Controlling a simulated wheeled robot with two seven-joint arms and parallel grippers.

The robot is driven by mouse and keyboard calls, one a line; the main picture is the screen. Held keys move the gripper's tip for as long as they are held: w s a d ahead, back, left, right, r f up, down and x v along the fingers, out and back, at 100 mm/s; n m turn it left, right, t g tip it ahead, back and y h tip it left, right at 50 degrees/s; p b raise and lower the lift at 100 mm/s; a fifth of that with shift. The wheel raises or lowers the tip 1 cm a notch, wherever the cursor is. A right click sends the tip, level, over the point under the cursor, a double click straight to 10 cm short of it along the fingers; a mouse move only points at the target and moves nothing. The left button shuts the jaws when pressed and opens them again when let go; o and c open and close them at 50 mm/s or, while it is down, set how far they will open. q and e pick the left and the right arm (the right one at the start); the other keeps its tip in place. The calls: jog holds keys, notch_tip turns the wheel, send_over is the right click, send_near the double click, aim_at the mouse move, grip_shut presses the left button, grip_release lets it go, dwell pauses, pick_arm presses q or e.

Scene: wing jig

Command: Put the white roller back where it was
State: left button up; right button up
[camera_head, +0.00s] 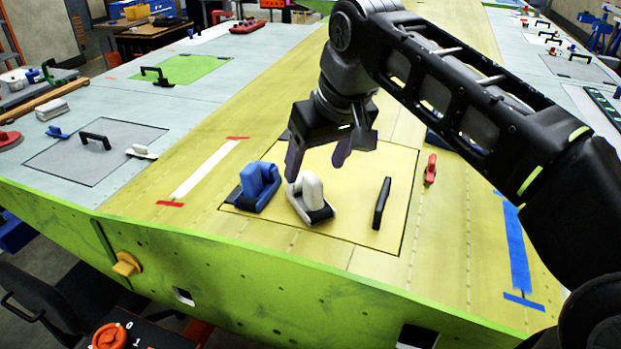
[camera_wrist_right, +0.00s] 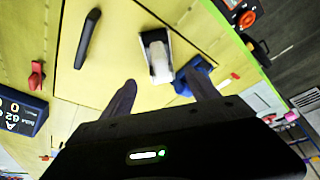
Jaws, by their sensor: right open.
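The white roller (camera_head: 311,197) stands on the pale yellow panel between a blue tool and a black handle. It also shows in the right wrist view (camera_wrist_right: 158,58), just beyond the fingertips. My right gripper (camera_head: 316,172) is open and empty above and just behind the white roller, with its fingers pointing down. In the right wrist view its two fingers (camera_wrist_right: 162,90) are spread apart and the roller lies ahead of the gap, apart from them as far as I can tell. My left gripper is not in view.
The blue tool (camera_head: 257,187) sits close left of the roller. The black handle (camera_head: 381,203) stands to its right and a red clamp (camera_head: 430,169) lies beyond the panel edge. The green front edge (camera_head: 250,292) of the wing drops off nearby. A digital box (camera_wrist_right: 20,110) is beside the panel.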

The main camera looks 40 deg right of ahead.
jog(key=p+v, duration=0.3)
jog(key=v, duration=0.1)
jog(key=shift+w, duration=0.1)
jog(key=shift+s+r+p, duration=0.25)
jog(key=shift+r+p, duration=0.15)
jog(key=shift+p, duration=0.05)
dwell(0.4)
